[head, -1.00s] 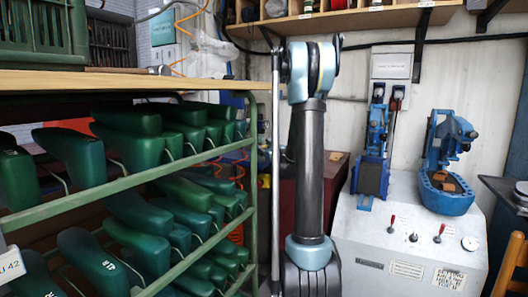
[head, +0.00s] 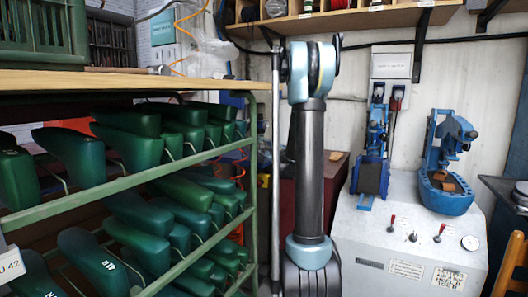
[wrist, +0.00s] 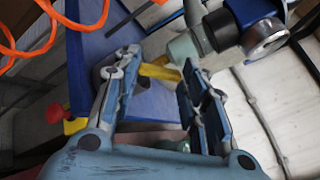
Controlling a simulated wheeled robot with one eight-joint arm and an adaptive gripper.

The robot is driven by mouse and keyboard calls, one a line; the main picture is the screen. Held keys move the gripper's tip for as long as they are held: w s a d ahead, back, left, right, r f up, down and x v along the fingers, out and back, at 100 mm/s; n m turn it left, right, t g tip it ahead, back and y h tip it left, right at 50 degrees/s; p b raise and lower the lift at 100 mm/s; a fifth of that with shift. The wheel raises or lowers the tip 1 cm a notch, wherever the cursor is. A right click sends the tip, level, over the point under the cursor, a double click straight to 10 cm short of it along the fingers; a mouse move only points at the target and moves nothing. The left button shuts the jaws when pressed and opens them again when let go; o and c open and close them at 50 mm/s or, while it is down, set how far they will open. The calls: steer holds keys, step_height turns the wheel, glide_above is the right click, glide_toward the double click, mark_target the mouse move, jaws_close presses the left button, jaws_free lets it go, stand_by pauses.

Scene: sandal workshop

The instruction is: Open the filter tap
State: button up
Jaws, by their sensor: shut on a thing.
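In the wrist view, a yellow tap lever (wrist: 158,73) lies between the two fingers of my gripper (wrist: 161,62), near the fingertips. My gripper is shut on this lever. The lever runs up to a grey-green tap body (wrist: 184,47), which joins a blue fitting with a round metal-rimmed end (wrist: 264,37). The fingers hide part of the lever's ends. In the head view my arm stands upright in the middle, and neither the tap nor my gripper shows there.
An orange coiled hose (wrist: 45,42) hangs at the wrist view's upper left, beside a blue surface (wrist: 95,70). A red knob (wrist: 54,112) is at left. In the head view, a rack of green shoe lasts (head: 135,220) stands left and a grey machine (head: 385,245) right.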

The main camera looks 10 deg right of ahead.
steer(key=shift+s+a+f+n, duration=0.1)
steer(key=shift+n, duration=2)
steer(key=shift+s+a+n, duration=0.1)
steer(key=shift+n, duration=2)
steer(key=o, duration=1.1)
steer(key=shift+w+f, duration=0.1)
steer(key=shift+c, duration=0.2)
steer(key=shift+d, duration=0.1)
